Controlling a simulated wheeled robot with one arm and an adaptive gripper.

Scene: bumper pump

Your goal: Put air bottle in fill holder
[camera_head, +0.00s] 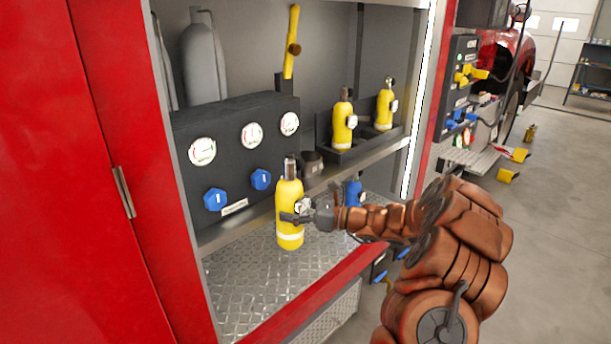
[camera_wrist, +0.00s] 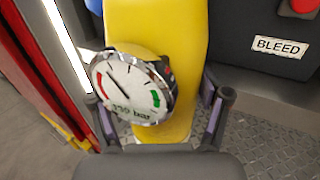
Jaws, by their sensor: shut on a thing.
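A yellow air bottle (camera_head: 289,196) with a metal valve top stands upright in my gripper (camera_head: 296,217). In the wrist view the fingers of my gripper (camera_wrist: 158,122) flank the yellow bottle (camera_wrist: 152,25), with its round gauge (camera_wrist: 130,88) facing the camera. The bottle is in front of the panel, over the diamond-plate floor of the compartment. I cannot tell whether its base touches the plate. A dark round cup (camera_head: 312,163), which looks like the fill holder, sits on the ledge behind and right of the bottle's top. Its inside is not clearly visible.
A black panel (camera_head: 238,158) with gauges and blue knobs stands behind the bottle. Two more yellow bottles (camera_head: 344,124) (camera_head: 385,108) stand in a dark rack at right. A blue object (camera_head: 353,190) is below the ledge. The red compartment sill (camera_head: 315,300) borders the front.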

